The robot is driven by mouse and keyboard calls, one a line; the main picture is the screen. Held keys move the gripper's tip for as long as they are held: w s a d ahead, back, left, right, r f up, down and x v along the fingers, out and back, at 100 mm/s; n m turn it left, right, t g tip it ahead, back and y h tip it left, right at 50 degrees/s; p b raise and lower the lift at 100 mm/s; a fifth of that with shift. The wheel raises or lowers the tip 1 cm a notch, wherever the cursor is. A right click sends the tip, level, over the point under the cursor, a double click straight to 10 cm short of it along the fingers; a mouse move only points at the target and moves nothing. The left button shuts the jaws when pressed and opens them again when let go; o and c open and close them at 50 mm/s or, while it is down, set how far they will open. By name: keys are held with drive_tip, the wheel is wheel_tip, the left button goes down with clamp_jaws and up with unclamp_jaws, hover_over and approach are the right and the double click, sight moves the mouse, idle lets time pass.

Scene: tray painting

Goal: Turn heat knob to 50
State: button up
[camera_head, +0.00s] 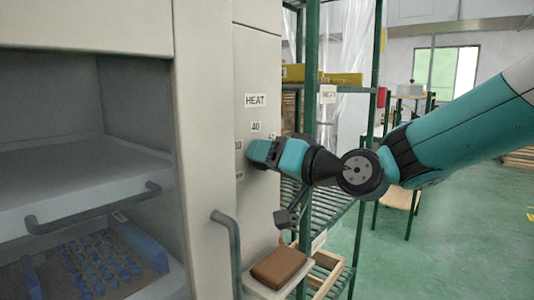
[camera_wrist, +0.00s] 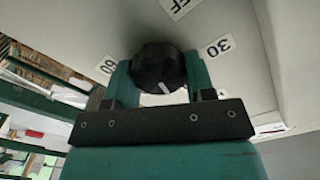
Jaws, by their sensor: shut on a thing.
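The heat knob (camera_wrist: 158,62) is black and round, with a white pointer line on its face, in the wrist view. The line points down and slightly right there. My gripper (camera_head: 254,153) is at the cabinet's panel, its teal fingers shut on the knob from both sides. The gripper hides the knob in the head view. The wrist view shows the labels 30 (camera_wrist: 219,46), 60 (camera_wrist: 106,66) and part of OFF (camera_wrist: 180,6). The head view shows the HEAT label (camera_head: 255,100) and the 40 label (camera_head: 256,126); a label right of it is partly covered.
The cabinet (camera_head: 205,130) has an open bay at left, with a handle (camera_head: 95,209) and a blue rack (camera_head: 90,262). A vertical handle (camera_head: 230,250) and a brown block (camera_head: 278,267) on a small shelf are below my gripper. Green shelving (camera_head: 308,110) stands behind.

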drive_tip(key=m+p, duration=0.2)
drive_tip(key=m, duration=0.3)
drive_tip(key=shift+f+m+p, duration=0.1)
drive_tip(key=shift+m+p, duration=0.8)
drive_tip(key=shift+m, duration=0.8)
drive_tip(key=o, duration=0.9)
drive_tip(key=shift+d, duration=0.1)
